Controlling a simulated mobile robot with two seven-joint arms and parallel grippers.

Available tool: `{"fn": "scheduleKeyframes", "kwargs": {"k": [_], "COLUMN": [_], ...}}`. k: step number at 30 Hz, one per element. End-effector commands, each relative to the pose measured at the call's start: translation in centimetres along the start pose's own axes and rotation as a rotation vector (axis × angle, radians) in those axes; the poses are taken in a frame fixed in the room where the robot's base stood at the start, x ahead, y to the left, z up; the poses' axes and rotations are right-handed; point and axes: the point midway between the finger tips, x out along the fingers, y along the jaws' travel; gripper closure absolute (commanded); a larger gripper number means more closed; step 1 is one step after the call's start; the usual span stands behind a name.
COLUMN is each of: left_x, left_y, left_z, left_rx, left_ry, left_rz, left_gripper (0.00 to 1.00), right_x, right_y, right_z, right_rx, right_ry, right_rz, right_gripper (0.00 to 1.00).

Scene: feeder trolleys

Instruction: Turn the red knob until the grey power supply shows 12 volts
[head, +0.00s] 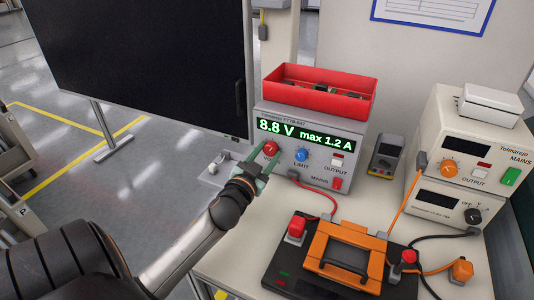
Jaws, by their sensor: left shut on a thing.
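The grey power supply (312,171) stands on the bench and its green display (304,134) reads 8.8 V, max 1.2 A. The red knob (271,148) is at the left of its front panel. My left gripper (266,155) comes in from the lower left and is shut on the red knob, its greenish fingers on either side. A blue knob (302,155) labelled LIMIT sits just right of it. My right gripper is not in view.
A red bin (318,91) sits on the supply. A multimeter (385,155), a cream supply unit (480,139) and an orange-handled test fixture (345,255) with cables occupy the bench to the right. A dark panel (150,65) stands at left.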

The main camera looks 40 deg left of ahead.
Motion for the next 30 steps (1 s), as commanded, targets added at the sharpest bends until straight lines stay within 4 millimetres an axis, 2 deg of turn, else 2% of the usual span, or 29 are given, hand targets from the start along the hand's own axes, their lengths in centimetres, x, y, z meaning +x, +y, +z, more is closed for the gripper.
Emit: {"fn": "scheduleKeyframes", "kwargs": {"k": [8,30], "left_x": [0.0,0.0], "left_y": [-0.1,-0.1], "left_z": [-0.2,-0.1], "left_rx": [0.175,0.823], "left_ry": [-0.002,-0.001], "left_rz": [0.001,0.001], "left_gripper": [1.0,1.0], "right_x": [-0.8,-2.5], "right_y": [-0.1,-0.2], "right_z": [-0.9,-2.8], "right_rx": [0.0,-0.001], "right_ry": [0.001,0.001], "right_rz": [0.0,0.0], "right_gripper": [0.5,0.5]}}
